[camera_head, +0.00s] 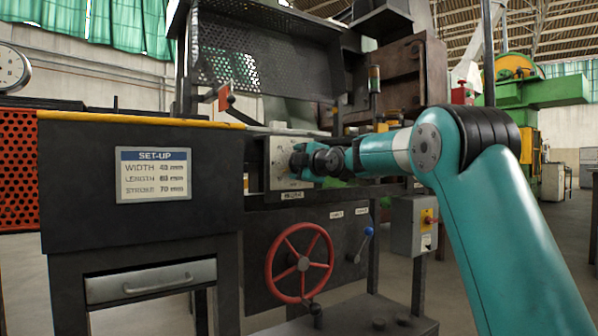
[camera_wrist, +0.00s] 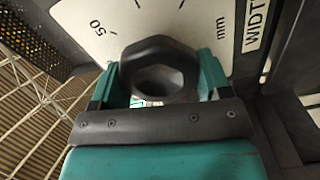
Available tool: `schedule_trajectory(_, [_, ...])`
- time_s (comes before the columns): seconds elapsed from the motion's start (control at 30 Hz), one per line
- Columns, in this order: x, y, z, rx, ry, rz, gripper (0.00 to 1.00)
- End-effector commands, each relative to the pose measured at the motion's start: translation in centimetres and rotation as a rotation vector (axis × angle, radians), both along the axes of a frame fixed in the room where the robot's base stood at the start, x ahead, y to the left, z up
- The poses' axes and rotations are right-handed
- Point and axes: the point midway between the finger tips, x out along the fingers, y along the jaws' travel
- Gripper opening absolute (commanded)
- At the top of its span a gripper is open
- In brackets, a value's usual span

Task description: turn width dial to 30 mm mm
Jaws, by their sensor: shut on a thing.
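The width dial's plate is white with black marks; in the wrist view the dial plate (camera_wrist: 120,12) shows "50", "mm" and part of "WIDTH". My gripper (camera_wrist: 158,85) is shut on the dark faceted dial knob (camera_wrist: 160,52), with one teal finger on each side of it. In the head view my gripper (camera_head: 302,160) reaches the dial plate (camera_head: 281,158) from the right and hides most of its face. The pointer and the value it points at cannot be seen.
A set-up card (camera_head: 153,175) on the dark cabinet lists width, length and stroke; its width figure is hard to read. Below the dial are a red handwheel (camera_head: 300,262) and a blue-knobbed lever (camera_head: 367,232). A grey switch box (camera_head: 413,225) stands right of them.

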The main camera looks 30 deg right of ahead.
Motion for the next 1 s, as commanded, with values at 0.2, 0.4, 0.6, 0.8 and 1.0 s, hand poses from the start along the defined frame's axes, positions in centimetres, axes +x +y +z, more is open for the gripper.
schedule_trajectory(0.2, [0.02,-0.1,-0.35,-0.123,-0.003,-0.003,0.47])
schedule_trajectory(0.4, [0.02,-0.11,-0.31,-0.186,-0.004,-0.003,0.47])
schedule_trajectory(0.6, [0.02,-0.12,-0.26,-0.209,-0.004,-0.002,0.47])
schedule_trajectory(0.8, [0.02,-0.13,-0.22,-0.212,-0.005,-0.003,0.47])
schedule_trajectory(1.0, [0.02,-0.12,-0.21,-0.211,-0.005,-0.003,0.82])
